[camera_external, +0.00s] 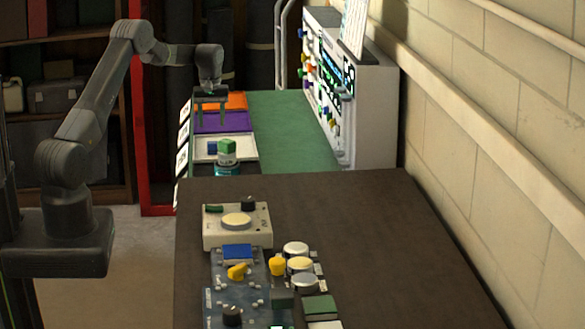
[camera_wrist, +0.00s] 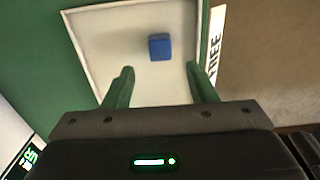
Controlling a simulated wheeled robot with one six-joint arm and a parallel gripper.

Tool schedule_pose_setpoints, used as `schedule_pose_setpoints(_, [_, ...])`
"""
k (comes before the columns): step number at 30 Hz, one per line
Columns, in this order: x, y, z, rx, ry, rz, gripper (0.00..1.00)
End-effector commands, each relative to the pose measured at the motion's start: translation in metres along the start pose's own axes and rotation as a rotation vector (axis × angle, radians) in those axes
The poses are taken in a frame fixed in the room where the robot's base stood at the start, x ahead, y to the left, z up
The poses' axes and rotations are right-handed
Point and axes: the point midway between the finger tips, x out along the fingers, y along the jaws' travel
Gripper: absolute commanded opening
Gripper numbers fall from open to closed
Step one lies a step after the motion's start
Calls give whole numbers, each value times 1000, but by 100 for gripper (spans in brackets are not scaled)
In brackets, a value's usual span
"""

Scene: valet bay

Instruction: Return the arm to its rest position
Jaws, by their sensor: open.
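My gripper (camera_external: 211,118) hangs from my bent arm over the row of trays on the green-topped bench. It points down with its two green fingers spread. In the wrist view the fingers (camera_wrist: 160,70) are apart, with nothing held between them. A blue cube (camera_wrist: 159,47) lies in the white tray (camera_wrist: 105,45), beyond the fingertips and not touched. The blue cube also shows in the external view (camera_external: 212,147).
An orange tray (camera_external: 232,101) and a purple tray (camera_external: 222,122) lie behind the white one. A green block (camera_external: 227,146) shows near the white tray. A pegboard-like panel (camera_external: 335,90) stands right of the green surface (camera_external: 285,135). A dark table (camera_external: 350,230) holds gadgets in front.

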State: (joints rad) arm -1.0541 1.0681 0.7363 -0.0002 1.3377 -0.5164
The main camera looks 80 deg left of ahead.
Motion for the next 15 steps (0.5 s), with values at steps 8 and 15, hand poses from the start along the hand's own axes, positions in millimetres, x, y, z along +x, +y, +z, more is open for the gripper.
schedule_pose_setpoints(8, [-9, 0, 1, 0, -4, -3, 52])
schedule_pose_setpoints(15, [39, 0, 1, 0, -3, -2, 52])
